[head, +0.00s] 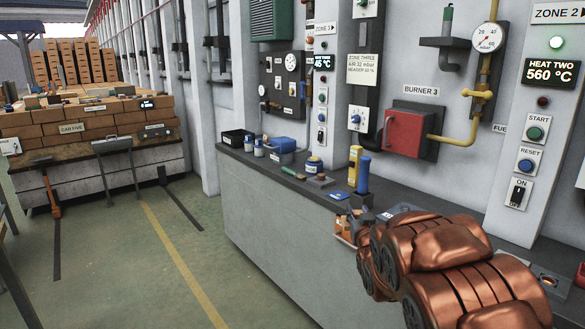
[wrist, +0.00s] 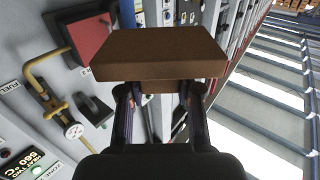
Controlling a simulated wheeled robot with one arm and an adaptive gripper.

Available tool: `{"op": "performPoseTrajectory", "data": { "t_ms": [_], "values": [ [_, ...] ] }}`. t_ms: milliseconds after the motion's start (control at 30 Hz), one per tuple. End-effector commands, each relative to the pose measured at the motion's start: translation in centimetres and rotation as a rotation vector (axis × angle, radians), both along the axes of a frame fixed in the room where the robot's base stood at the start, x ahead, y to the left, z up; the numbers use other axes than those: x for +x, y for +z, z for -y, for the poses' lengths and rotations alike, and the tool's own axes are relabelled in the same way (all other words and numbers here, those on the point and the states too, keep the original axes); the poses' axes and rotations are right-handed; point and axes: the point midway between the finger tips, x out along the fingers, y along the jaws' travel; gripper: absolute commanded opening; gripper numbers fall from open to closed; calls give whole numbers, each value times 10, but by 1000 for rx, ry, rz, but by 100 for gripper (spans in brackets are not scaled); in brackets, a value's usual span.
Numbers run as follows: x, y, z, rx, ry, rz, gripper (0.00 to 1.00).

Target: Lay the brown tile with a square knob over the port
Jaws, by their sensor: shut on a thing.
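The brown tile (wrist: 160,52) shows large in the wrist view, its broad face spanning the top middle. Its square knob (wrist: 160,87) sits between the fingers of my gripper (wrist: 160,100), which is shut on it. The tile is held clear of other surfaces in that view. In the head view my copper-coloured arm covers most of the gripper, and I cannot make out the tile clearly there.
The red burner box (head: 405,130) and yellow pipe stick out from the wall. A brick-loaded car (head: 90,115) stands left. The floor between is clear.

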Motion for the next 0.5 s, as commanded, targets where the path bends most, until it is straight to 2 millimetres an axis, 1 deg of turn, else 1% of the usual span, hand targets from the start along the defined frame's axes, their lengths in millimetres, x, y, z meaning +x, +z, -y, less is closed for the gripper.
{"op": "performPoseTrajectory", "data": {
  "t_ms": [33, 200, 333, 500],
  "values": [
    [0, 20, 0, -2, 0, 1, 0],
    [0, 50, 0, -2, 1, 0, 0],
    [0, 67, 0, -2, 1, 0, 0],
    [0, 80, 0, -2, 1, 0, 0]
  ]
}}
